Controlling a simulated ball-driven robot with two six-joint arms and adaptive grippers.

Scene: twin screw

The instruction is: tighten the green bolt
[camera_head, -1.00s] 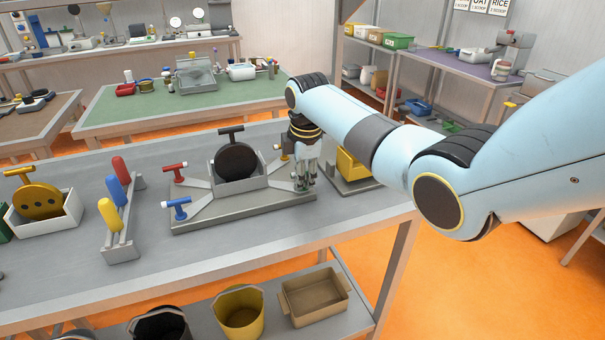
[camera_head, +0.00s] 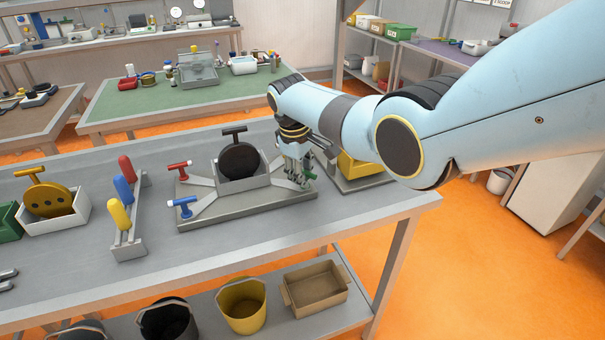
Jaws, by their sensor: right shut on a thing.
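My right gripper (camera_head: 296,180) reaches down at the right end of the grey fixture plate (camera_head: 235,206). It is shut on the green bolt (camera_head: 309,174), which shows only as small green patches by the fingertips and is mostly hidden. A yellow bolt behind the gripper is also mostly hidden. A red bolt (camera_head: 180,168) and a blue bolt (camera_head: 184,205) stick out at the fixture's left side. A dark round disc with a T-handle (camera_head: 239,160) stands upright in the fixture's middle holder. My left gripper is not in view.
A rack (camera_head: 131,245) with red, blue and yellow handles stands left of the fixture. A white box (camera_head: 75,216) with a yellow disc is farther left. A yellow block (camera_head: 352,168) stands right of the gripper. The bench's front strip (camera_head: 215,260) is clear.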

